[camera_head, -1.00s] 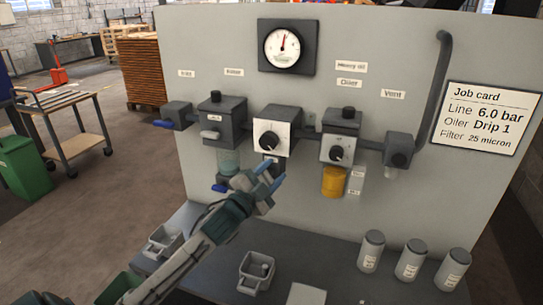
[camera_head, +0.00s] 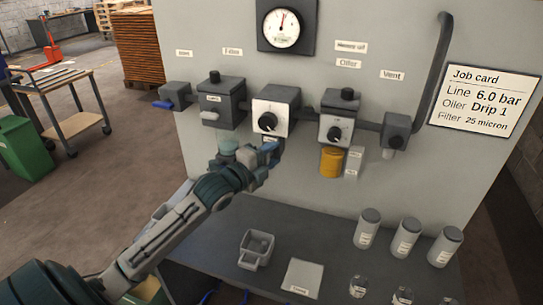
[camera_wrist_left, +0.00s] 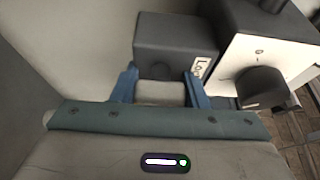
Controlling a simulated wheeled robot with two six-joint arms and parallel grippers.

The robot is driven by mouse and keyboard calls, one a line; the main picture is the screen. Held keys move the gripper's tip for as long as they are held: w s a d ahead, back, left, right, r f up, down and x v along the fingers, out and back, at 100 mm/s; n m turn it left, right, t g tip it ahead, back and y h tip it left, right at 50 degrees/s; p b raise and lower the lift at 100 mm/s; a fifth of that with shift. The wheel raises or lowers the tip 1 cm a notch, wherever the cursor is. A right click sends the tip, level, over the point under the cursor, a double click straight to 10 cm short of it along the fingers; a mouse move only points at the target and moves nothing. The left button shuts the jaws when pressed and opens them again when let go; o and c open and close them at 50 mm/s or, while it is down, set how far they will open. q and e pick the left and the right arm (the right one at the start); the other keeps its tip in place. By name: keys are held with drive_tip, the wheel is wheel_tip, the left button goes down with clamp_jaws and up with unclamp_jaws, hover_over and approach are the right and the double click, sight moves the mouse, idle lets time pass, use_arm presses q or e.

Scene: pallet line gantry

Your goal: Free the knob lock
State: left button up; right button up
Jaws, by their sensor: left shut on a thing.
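The regulator (camera_head: 276,108) has a white face with a black knob (camera_head: 268,121) in the middle of the panel. In the left wrist view the knob (camera_wrist_left: 262,88) is at the right, and beside it is a dark grey block (camera_wrist_left: 172,42) with a partly hidden "Lock" label. A small light grey lock tab (camera_wrist_left: 160,93) comes out of this block. My left gripper (camera_head: 271,152) is just below the regulator. In the wrist view its two blue fingers (camera_wrist_left: 160,88) are on either side of the tab, shut on it. My right gripper is in neither view.
The filter (camera_head: 221,105) is left of the regulator, and the oiler (camera_head: 338,122) with its yellow bowl is right. Below, the bench (camera_head: 310,235) holds a grey cup (camera_head: 257,248) and several canisters. A pressure gauge (camera_head: 284,28) is above.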

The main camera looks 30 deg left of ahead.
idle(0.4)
use_arm(q)
drive_tip(key=o, duration=1)
drive_tip(key=shift+s, duration=0.1)
drive_tip(key=shift+s+a+p, duration=0.2)
drive_tip(key=shift+s+a, duration=0.1)
drive_tip(key=shift+s, duration=1.45)
drive_tip(key=shift+s+a+p, duration=0.15)
drive_tip(key=shift+s+a, duration=0.1)
drive_tip(key=shift+s, duration=1.45)
drive_tip(key=shift+s+a+p, duration=0.2)
drive_tip(key=shift+s+a, duration=0.1)
drive_tip(key=shift+s, duration=1.45)
drive_tip(key=shift+f, duration=0.1)
